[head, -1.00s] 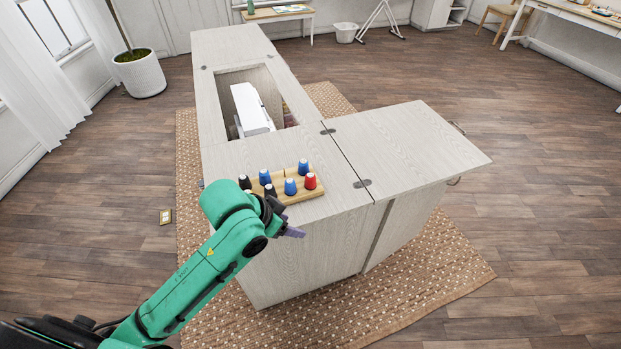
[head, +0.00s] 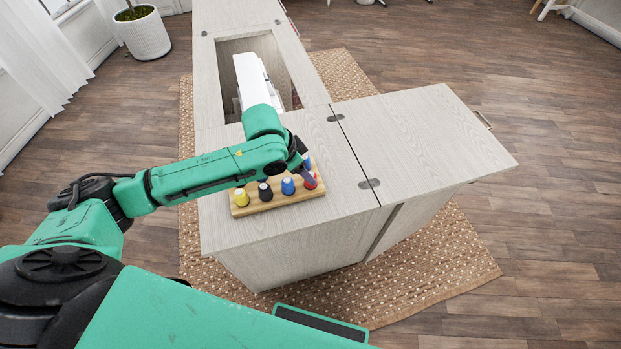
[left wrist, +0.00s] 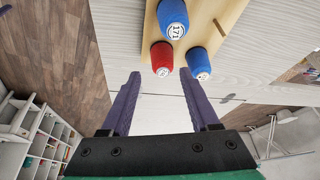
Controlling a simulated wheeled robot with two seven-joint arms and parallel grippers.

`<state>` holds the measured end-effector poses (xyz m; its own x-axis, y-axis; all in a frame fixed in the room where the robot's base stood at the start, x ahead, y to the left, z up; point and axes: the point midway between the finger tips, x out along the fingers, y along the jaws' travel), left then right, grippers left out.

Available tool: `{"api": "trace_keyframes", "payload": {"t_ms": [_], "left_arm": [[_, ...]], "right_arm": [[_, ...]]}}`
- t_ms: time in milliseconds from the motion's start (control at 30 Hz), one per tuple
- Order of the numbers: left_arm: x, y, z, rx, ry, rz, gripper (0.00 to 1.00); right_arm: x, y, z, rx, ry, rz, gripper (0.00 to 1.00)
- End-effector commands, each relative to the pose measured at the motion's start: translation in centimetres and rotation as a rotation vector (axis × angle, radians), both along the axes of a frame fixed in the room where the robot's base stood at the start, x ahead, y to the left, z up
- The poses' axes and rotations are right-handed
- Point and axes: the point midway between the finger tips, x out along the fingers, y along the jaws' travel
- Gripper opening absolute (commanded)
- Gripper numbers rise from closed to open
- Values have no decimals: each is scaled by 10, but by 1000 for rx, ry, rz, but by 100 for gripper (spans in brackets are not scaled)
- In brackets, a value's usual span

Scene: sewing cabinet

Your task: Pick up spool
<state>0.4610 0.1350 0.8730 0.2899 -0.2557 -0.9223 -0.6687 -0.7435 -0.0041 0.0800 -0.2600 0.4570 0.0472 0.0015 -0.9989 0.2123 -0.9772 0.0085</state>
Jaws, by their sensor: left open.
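Several spools stand on a wooden rack (head: 268,203) on the cabinet top: a yellow spool (head: 240,197), a black spool (head: 265,191), a blue spool (head: 288,186) and a red spool (head: 311,181). My left gripper (head: 309,172) is over the rack's right end, by the red spool. In the left wrist view my left gripper (left wrist: 160,75) is open and empty. The red spool (left wrist: 162,60) is just beyond the fingertips, roughly in line with the gap. Blue spools (left wrist: 197,60) (left wrist: 172,18) are close by. My arm hides part of the rack. My right gripper is out of view.
The cabinet top (head: 270,228) is bare in front of the rack. Behind it is an opening with a white machine (head: 252,80). A side leaf (head: 430,135) extends right and is clear. A potted plant (head: 143,35) stands far left on the floor.

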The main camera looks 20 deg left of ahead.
Motion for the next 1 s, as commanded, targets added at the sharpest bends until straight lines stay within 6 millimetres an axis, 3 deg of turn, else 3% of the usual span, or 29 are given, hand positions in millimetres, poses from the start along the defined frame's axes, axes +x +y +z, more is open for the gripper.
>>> {"api": "trace_keyframes", "payload": {"t_ms": [267,533,700,1000], "left_arm": [[10,-11,-44,0,1,0,62],[13,-13,-52,2,-1,-2,62],[13,-13,-52,1,-2,-1,0],[13,-13,-50,0,-3,-1,0]], "right_arm": [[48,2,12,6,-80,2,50],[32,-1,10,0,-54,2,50],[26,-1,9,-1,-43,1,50],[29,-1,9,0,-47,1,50]]}}
